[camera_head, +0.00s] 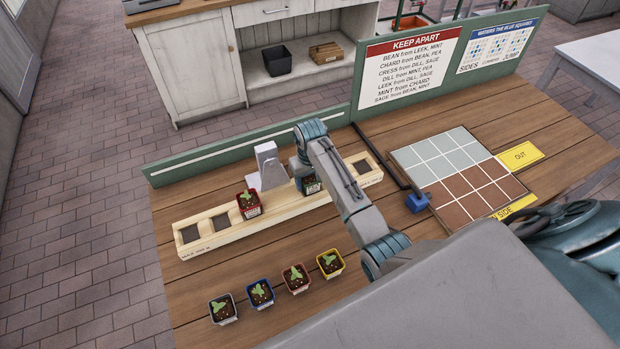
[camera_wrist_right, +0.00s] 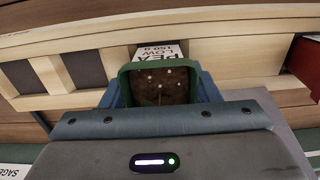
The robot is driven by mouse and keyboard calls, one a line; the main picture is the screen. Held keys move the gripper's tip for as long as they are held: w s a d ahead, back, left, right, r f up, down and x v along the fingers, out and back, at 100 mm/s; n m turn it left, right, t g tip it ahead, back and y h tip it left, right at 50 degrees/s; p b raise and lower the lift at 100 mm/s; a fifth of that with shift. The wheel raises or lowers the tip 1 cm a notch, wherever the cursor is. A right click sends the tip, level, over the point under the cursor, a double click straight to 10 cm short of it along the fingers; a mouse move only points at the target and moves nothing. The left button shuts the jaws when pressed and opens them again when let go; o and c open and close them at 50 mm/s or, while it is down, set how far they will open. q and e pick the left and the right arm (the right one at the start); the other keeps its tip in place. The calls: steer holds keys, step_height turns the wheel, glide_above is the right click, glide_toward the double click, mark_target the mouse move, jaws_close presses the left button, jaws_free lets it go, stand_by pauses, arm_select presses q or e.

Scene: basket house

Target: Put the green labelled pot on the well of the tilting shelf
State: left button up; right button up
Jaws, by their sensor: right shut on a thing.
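The green labelled pot (camera_wrist_right: 163,85) has a green rim, dark soil with pale specks and a white label reading PEA LOW 150 g. It also shows in the head view (camera_head: 312,187), partly hidden by my right arm. My right gripper (camera_head: 306,172) is shut on it, with blue fingers at its sides in the wrist view. The pot is at the right half of the pale wooden tilting shelf (camera_head: 283,208); I cannot tell whether it touches the shelf. A red pot (camera_head: 248,204) sits in a shelf well. Dark empty wells show at both ends. My left gripper is not in view.
Grey (camera_head: 222,309), blue (camera_head: 260,293), brown (camera_head: 295,279) and yellow (camera_head: 330,264) pots stand in front of the shelf. A grey-white upright piece (camera_head: 267,168) stands behind the shelf. A gridded board (camera_head: 458,172) lies to the right. A green rail with a KEEP APART sign (camera_head: 409,66) edges the back.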

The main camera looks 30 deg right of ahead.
steer(key=o, duration=1.1)
steer(key=shift+c, duration=0.2)
step_height(320, 180, up, 9)
steer(key=b, duration=0.2)
steer(key=shift+w+f+b, duration=0.1)
steer(key=shift+b, duration=0.3)
step_height(320, 180, up, 2)
steer(key=shift+r+p, duration=0.1)
steer(key=shift+p, duration=0.75)
steer(key=shift+r+p, duration=0.6)
